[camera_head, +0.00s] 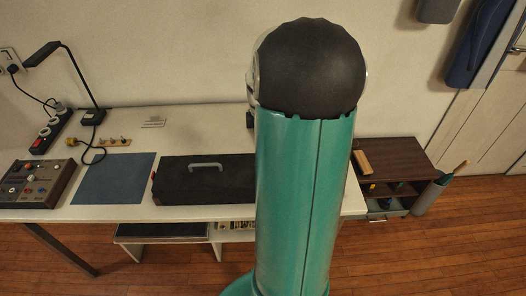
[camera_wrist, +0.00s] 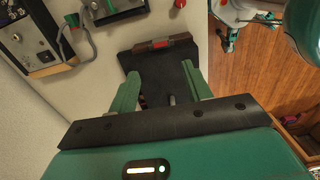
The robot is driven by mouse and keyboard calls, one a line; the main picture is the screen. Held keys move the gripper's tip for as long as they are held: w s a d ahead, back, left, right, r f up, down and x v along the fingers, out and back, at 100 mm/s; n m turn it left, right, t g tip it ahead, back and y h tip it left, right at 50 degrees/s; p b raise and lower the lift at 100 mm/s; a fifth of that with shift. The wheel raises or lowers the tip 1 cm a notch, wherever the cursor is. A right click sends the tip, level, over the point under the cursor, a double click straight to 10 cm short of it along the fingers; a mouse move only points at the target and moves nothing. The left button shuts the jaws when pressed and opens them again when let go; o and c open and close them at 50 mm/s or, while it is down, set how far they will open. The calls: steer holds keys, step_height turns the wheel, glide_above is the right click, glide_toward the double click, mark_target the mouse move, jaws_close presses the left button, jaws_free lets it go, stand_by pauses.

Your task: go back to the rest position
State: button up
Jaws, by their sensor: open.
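My gripper (camera_wrist: 162,88) shows in the wrist view with its two green fingers spread apart and nothing seen between the tips but the dark surface beyond. A dark flat case (camera_wrist: 160,66) with a reddish-brown strip along its far edge lies beyond the fingers, apparently below them. In the head view a closed black case (camera_head: 178,186) with a grey handle lies on the white table, its right end hidden behind my teal arm. My gripper does not show in the head view.
The white table (camera_head: 130,132) also holds a control box (camera_head: 35,183), a blue mat (camera_head: 114,178), a desk lamp (camera_head: 75,75) and a power strip (camera_head: 50,130). A brown shelf (camera_head: 400,160) stands right of the table. Wooden floor (camera_head: 440,240) is open at front right.

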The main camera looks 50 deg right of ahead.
steer(key=shift+r, duration=0.45)
steer(key=w+a+r+m+t+h, duration=0.1)
steer(key=a+r+m, duration=0.1)
steer(key=a+r, duration=0.5)
steer(key=w+a+r+m+t, duration=0.1)
steer(key=a+r, duration=0.1)
steer(key=a, duration=0.9)
steer(key=s+a+r+m+t, duration=0.2)
steer(key=s+a, duration=0.1)
steer(key=a, duration=0.5)
steer(key=s+a+r+m+t+y, duration=0.1)
steer(key=s+a+r+m, duration=0.1)
steer(key=a, duration=0.6)
steer(key=shift+s+a+m+t, duration=0.2)
steer(key=shift+s+m+t, duration=0.3)
steer(key=shift+s, duration=0.65)
steer(key=shift+r, duration=0.1)
